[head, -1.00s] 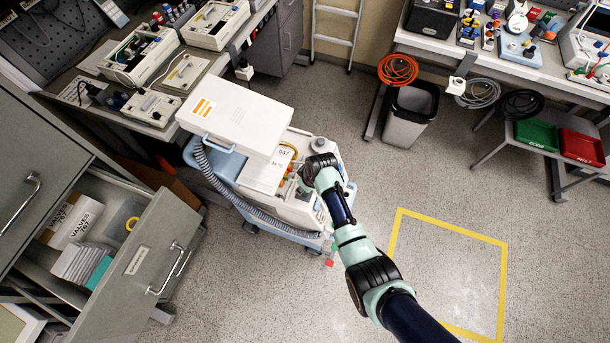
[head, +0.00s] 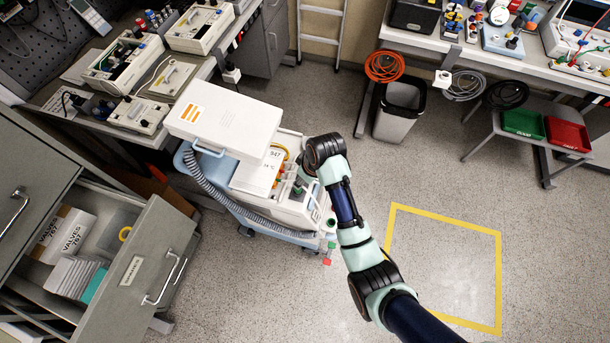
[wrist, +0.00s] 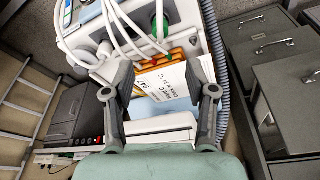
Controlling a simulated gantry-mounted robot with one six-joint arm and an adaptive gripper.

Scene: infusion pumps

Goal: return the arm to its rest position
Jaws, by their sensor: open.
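My arm reaches in from the lower right of the head view, with its wrist beside the right end of a white and pale blue wheeled cart (head: 300,208). In the wrist view my gripper (wrist: 167,85) is open, its two dark fingers apart with nothing held between them. Beyond the fingers the wrist view shows the cart's white housing (wrist: 115,38), a white label card (wrist: 160,82) marked 947, orange parts and pale hoses. In the head view the fingers are hidden behind the wrist. I cannot tell the exact gap between fingertips and cart.
An open drawer (head: 128,290) with boxes juts out at lower left. Benches with equipment stand at upper left and upper right (head: 490,60). A grey bin (head: 400,110) and a low stool with green and red trays stand at right. Floor inside the yellow outline (head: 443,207) is clear.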

